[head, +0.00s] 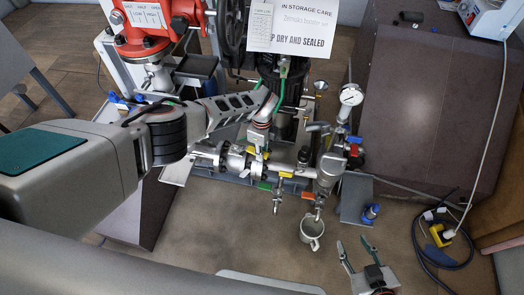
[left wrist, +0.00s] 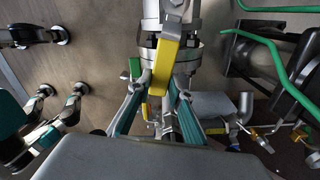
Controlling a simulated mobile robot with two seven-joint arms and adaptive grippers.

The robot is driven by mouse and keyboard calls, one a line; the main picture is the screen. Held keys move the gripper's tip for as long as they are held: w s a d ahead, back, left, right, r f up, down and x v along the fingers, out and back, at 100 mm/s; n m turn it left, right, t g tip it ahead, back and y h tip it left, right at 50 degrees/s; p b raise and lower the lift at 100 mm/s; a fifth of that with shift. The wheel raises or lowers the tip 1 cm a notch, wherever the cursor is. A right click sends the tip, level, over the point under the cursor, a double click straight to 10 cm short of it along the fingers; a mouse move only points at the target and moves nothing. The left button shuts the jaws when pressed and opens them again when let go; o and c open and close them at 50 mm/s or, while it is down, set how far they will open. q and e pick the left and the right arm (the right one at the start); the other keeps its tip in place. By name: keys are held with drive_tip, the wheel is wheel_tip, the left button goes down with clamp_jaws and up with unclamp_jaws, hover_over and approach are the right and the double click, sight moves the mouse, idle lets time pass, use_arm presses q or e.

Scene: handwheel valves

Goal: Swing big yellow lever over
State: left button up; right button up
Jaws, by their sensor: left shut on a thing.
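The big yellow lever (left wrist: 165,66) runs from a flanged metal valve (left wrist: 190,52) down between my left fingers in the left wrist view. My left gripper (left wrist: 163,88) has its teal fingers on both sides of the lever and is shut on it. The fingers are mostly hidden there. My right gripper (head: 358,253) is open and empty at the lower right, above the floor.
A grey mug (head: 311,232) stands below an outlet. A pressure gauge (head: 351,95) rises at right. A red actuator (head: 150,25) and hanging sign (head: 290,27) are behind. Open floor lies in front.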

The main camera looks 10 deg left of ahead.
use_arm(q)
drive_tip(key=o, duration=0.9)
drive_tip(key=shift+o, duration=0.2)
drive_tip(key=shift+r, duration=0.15)
use_arm(e)
drive_tip(key=shift+w+r, duration=0.1)
drive_tip(key=shift+r, duration=0.05)
use_arm(q)
drive_tip(key=shift+r+p, duration=1.75)
drive_tip(key=shift+r, duration=1.25)
drive_tip(key=shift+f, duration=0.15)
use_arm(e)
wheel_tip(320, 180, up, 6)
drive_tip(key=w+t, duration=0.1)
drive_tip(key=w, duration=0.1)
drive_tip(key=shift+w, duration=0.25)
